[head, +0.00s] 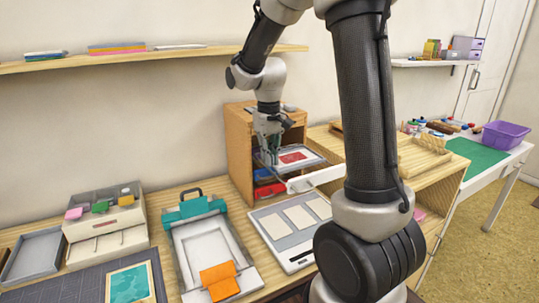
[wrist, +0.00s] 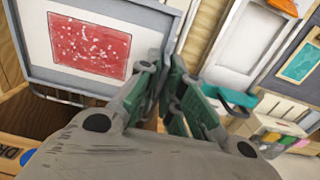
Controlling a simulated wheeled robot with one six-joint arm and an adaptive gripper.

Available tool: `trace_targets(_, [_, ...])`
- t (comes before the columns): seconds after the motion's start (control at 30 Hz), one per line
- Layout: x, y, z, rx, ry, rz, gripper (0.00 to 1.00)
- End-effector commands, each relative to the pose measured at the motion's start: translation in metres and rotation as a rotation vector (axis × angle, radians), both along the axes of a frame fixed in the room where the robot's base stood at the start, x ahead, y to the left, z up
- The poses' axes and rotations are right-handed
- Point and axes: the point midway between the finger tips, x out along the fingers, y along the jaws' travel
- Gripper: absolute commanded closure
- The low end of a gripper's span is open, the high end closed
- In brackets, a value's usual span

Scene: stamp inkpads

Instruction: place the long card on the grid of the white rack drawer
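A white card with a speckled red print (head: 293,157) lies flat in the pulled-out drawer of the wooden rack (head: 239,140); it looks like the long card. The wrist view shows the card's red print (wrist: 90,44) inside the drawer's grey frame (wrist: 90,82). The drawer's white front (head: 315,178) sticks out toward the right. My gripper (head: 271,156) points down at the drawer's left side, close to the card. The drawer's grid is mostly hidden under the card.
Red and blue drawers (head: 268,190) sit lower in the rack. A teal press (head: 212,250) with an orange piece and an inkpad box (head: 104,229) stand to the left. A wooden shelf unit (head: 435,175) is at right.

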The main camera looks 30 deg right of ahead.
Motion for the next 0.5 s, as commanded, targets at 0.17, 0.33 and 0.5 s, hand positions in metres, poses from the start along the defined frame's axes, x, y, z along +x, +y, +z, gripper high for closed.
trace_targets(0.17, [0.000, 0.000, 0.000, 0.000, 0.000, 0.000, 0.73])
trace_targets(0.33, [0.000, 0.000, 0.001, 0.000, -0.001, 0.000, 0.73])
trace_targets(0.5, [0.001, 0.000, 0.014, 0.000, -0.004, 0.000, 0.73])
